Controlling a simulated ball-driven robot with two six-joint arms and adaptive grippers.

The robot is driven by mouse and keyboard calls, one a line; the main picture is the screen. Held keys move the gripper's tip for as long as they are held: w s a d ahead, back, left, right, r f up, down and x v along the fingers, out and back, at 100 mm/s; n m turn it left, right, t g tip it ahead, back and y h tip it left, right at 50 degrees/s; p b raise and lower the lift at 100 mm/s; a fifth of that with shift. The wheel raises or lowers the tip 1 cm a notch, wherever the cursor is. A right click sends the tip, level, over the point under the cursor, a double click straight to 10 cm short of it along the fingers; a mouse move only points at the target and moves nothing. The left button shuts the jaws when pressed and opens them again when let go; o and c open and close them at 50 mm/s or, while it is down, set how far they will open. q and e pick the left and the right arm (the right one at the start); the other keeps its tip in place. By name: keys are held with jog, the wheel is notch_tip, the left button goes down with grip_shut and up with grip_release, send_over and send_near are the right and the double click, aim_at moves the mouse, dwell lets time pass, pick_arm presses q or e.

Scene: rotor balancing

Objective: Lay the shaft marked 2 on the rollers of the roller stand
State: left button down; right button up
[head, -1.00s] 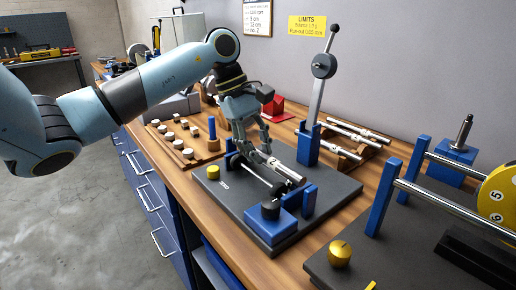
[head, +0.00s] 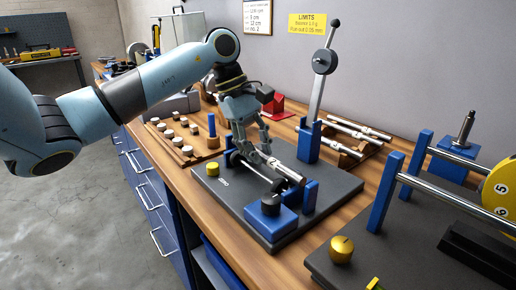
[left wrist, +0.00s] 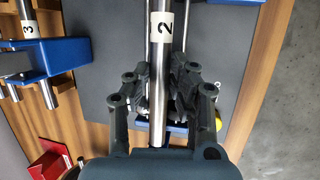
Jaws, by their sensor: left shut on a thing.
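The shaft marked 2 (head: 287,171) is a bright steel rod with a white label, which reads 2 in the left wrist view (left wrist: 162,32). My left gripper (head: 264,152) is shut on it, with a finger on each side in the left wrist view (left wrist: 160,98). The shaft is roughly level, lengthwise above the roller stand (head: 335,196), a dark plate with blue supports. The fingers and shaft partly hide the rollers. I cannot tell whether the shaft touches them. My right gripper is not in view.
A lever post (head: 308,142) rises just behind the stand. Other shafts (head: 356,131) lie on a wooden rack at the back. A yellow knob piece (head: 212,169) and a blue block (head: 271,222) sit on the plate. A second rig with rails (head: 450,196) stands at right.

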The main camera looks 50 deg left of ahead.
pick_arm(q)
jog(key=shift+f, duration=0.15)
jog(key=c, duration=1.1)
grip_release()
jog(key=shift+c, duration=0.2)
notch_tip(320, 180, up, 9)
jog(key=shift+p, duration=0.95)
